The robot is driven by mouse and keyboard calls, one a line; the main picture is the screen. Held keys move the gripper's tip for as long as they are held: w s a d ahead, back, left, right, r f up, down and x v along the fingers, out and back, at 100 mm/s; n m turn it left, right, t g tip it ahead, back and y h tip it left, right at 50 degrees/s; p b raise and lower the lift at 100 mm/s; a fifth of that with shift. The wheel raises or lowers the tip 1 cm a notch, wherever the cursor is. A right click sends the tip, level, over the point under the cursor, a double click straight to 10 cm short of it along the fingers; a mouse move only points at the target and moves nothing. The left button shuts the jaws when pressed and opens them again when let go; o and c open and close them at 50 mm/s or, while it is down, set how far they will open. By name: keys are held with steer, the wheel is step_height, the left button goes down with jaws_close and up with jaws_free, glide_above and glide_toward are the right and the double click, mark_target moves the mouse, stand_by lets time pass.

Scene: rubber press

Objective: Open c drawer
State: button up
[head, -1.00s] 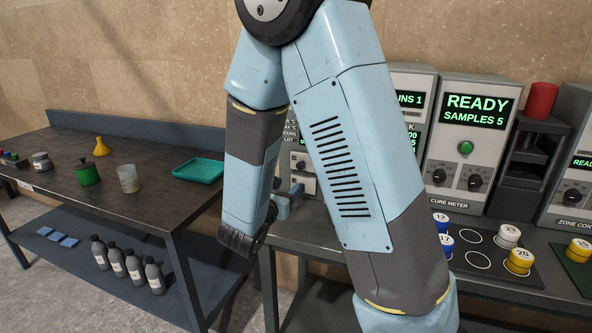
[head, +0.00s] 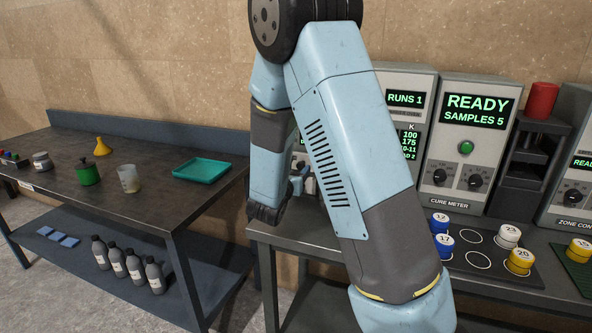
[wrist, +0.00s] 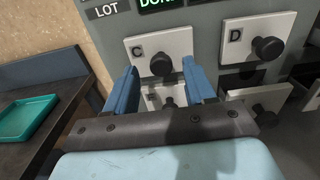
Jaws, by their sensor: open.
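The C drawer (wrist: 143,48) shows in the wrist view as a pale front panel marked C, with a round black knob (wrist: 163,65). My gripper (wrist: 159,78) is open, with its two blue fingers apart and empty. In the wrist view the fingertips lie to either side of the C knob; I cannot tell how far short of it they are. In the head view my arm hides the drawers and most of my gripper; a blue finger (head: 297,184) shows beside the cabinet.
The D drawer (wrist: 236,42) is to the right of C, and further knobbed drawers sit below. A grey bench (head: 275,238) carries the machines. A teal tray (head: 203,170) lies on the left table.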

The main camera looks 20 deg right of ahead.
steer(key=shift+w+d, duration=0.45)
steer(key=shift+w, duration=0.1)
jaws_close()
steer(key=shift+a, duration=0.1)
stand_by(0.4)
